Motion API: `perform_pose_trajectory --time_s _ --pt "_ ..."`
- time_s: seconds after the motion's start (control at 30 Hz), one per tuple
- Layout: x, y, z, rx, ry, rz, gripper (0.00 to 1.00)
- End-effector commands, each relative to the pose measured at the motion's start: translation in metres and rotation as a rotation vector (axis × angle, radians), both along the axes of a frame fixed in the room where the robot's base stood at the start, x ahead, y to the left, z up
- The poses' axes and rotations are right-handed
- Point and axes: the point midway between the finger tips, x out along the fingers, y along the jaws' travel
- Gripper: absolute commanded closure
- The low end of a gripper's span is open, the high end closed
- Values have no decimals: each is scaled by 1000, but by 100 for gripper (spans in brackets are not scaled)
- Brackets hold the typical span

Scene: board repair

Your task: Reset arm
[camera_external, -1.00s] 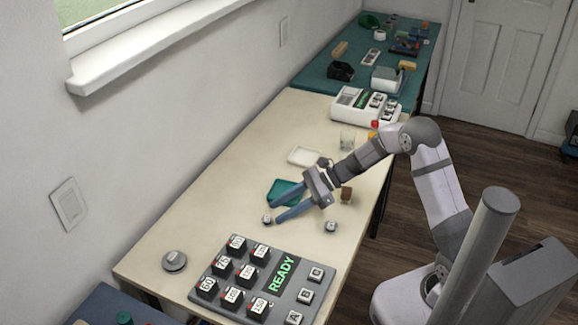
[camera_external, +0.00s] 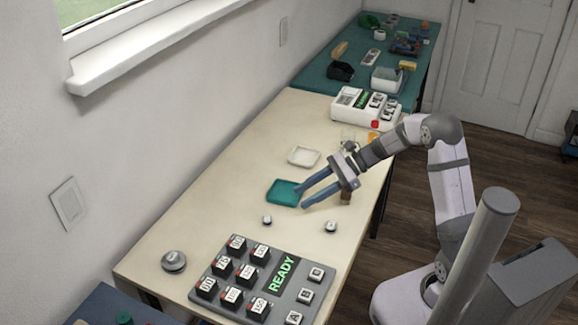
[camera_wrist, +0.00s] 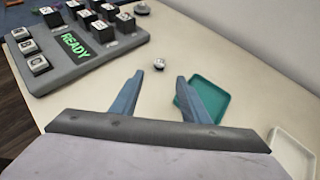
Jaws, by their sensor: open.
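My gripper (camera_external: 303,199) has two long blue fingers, spread apart with nothing between them. It hangs above the pale table, beside the teal tray (camera_external: 283,193). In the wrist view my gripper (camera_wrist: 153,92) also shows open, with one finger partly covering the teal tray (camera_wrist: 215,103). A small button-like piece (camera_external: 267,220) lies on the table in front of the tray; it also shows in the wrist view (camera_wrist: 159,64). A second such piece (camera_external: 331,227) lies to its right.
A grey board (camera_external: 222,298) with several dark blocks and a green READY display lies at the near end. A round grey disc (camera_external: 174,261) is left of it. A white tray (camera_external: 304,157), a brown block (camera_external: 346,197) and a white device (camera_external: 348,103) stand farther back.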

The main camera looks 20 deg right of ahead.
Motion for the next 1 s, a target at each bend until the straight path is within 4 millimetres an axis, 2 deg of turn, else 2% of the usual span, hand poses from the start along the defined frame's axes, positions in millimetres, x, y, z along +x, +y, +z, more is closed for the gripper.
perform_pose_trajectory --time_s 0.17,0.27,0.43,0.57,0.7,0.8,1.0 --pt "-2 0 0 -10 -7 9 58" --pt "-13 -3 -1 -52 -35 48 58" --pt "-56 -22 -10 -220 -149 223 58" --pt "-101 -52 -19 -404 -286 447 58" --pt "-145 -94 -30 -590 -441 730 58" --pt "-169 -122 -42 -698 -542 931 58" --pt "-202 -169 -69 -849 -739 1338 58"
